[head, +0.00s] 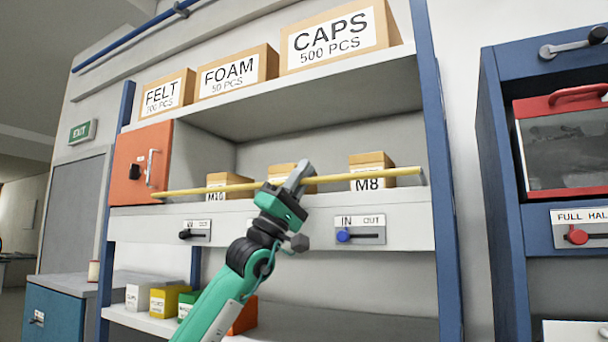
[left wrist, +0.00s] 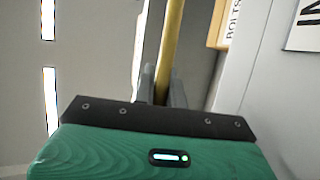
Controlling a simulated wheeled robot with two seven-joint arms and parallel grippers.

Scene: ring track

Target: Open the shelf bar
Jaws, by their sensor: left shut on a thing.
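The yellow shelf bar (head: 375,176) runs across the front of the middle shelf (head: 290,208), from near the orange box to the blue right post. It slants up slightly to the right. My left gripper (head: 298,177) is shut on the bar near its middle. In the left wrist view the bar (left wrist: 174,40) passes between the two fingers (left wrist: 163,85). On the shelf's front edge, a plate marked IN and OUT (head: 372,222) has a blue knob at its IN side. A second plate with a dark knob (head: 195,231) sits further left. My right gripper is not in view.
Behind the bar stand small cartons, one marked M8 (head: 370,165). An orange box (head: 142,160) is at the shelf's left end. Labelled cartons (head: 338,38) sit on the top shelf. A blue rack (head: 500,150) with a red-framed box (head: 560,140) stands at right.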

